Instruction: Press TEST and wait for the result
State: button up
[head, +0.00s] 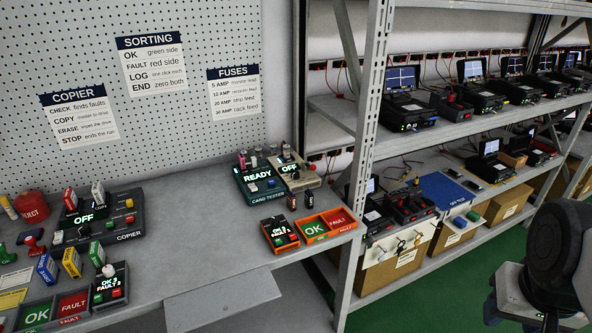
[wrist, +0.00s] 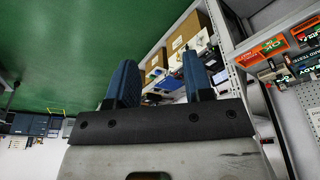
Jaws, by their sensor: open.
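The card tester (head: 258,184) stands on the bench near its right end, and its screen reads READY. Small coloured buttons show on its front, but their labels are too small to read. The tester also shows at the right edge of the wrist view (wrist: 300,70), tilted in the picture. My gripper (wrist: 159,58) has two blue fingers standing apart, with nothing between them. It is out over the aisle, well away from the tester.
Beside the tester stands a beige device (head: 293,172) reading OFF. In front are a counter (head: 281,234) and an orange OK/FAULT tray (head: 348,219). A copier (head: 98,217) stands at left. A rack upright (head: 370,110) rises right of the bench. The green aisle floor (head: 395,310) is clear.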

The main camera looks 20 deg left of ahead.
jog(key=shift+c, duration=0.3)
grip_shut()
dwell(1.3)
